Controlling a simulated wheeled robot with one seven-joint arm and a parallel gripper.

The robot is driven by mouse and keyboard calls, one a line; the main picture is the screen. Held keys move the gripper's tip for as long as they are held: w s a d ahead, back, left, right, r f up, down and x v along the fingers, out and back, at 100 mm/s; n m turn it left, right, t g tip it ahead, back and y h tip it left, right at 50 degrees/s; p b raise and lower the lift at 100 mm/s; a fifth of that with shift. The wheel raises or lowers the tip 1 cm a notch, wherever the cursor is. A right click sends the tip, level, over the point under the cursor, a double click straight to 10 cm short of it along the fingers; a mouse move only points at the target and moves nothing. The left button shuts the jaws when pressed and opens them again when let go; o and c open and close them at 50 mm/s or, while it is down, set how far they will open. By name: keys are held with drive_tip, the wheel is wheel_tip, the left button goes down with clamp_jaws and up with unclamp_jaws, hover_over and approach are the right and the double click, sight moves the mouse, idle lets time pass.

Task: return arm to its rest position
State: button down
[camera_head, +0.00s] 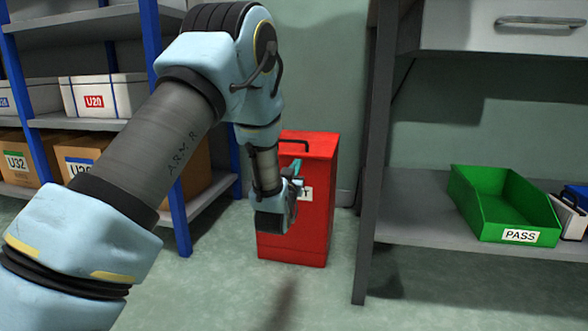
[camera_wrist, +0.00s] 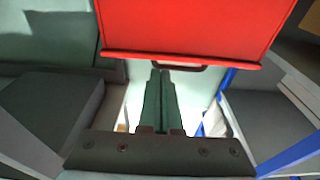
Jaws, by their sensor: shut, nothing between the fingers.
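My arm reaches from the lower left of the head view up to an elbow and then down. My gripper (camera_head: 292,195) hangs in front of the red box on the floor, and I cannot tell in that view whether it touches the box. In the wrist view my gripper (camera_wrist: 160,75) shows two dark green fingers pressed together with nothing between them. The fingertips are near the dark handle on the red box's edge, with no clear hold on it.
The red box (camera_head: 318,220) stands between a blue-post shelf (camera_head: 172,120) with boxes and a grey workbench (camera_head: 420,220). A green PASS bin (camera_head: 500,205) sits on the bench's lower shelf. A drawer (camera_head: 500,25) is above. Floor in front is clear.

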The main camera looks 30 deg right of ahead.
drive_tip(key=w+a+r+n+g+y+p, duration=0.1)
drive_tip(key=a+r+y+p, duration=0.2)
drive_tip(key=a, duration=0.5)
drive_tip(key=w+a+r+n+g+y+p, duration=0.2)
drive_tip(key=a+y+p, duration=0.15)
drive_tip(key=a, duration=0.45)
drive_tip(key=w+a+r+n+g+y+p, duration=0.15)
drive_tip(key=a+p, duration=0.25)
drive_tip(key=a, duration=0.5)
drive_tip(key=s+a+r+n+g+y+p, duration=0.25)
drive_tip(key=s+a+r+g+p, duration=0.2)
drive_tip(key=s+a, duration=0.7)
drive_tip(key=s+a+r+n+g+y+p, duration=0.1)
drive_tip(key=s+a+r+g+y+p, duration=0.4)
drive_tip(key=s+a, duration=0.65)
wheel_tip(320, 180, up, 36)
drive_tip(key=w+t+h+p, duration=0.1)
drive_tip(key=h+p, duration=0.1)
drive_tip(key=p, duration=3.5)
drive_tip(key=shift+w+f+p, duration=0.2)
drive_tip(key=shift+w+p, duration=0.05)
drive_tip(key=shift+p, duration=0.15)
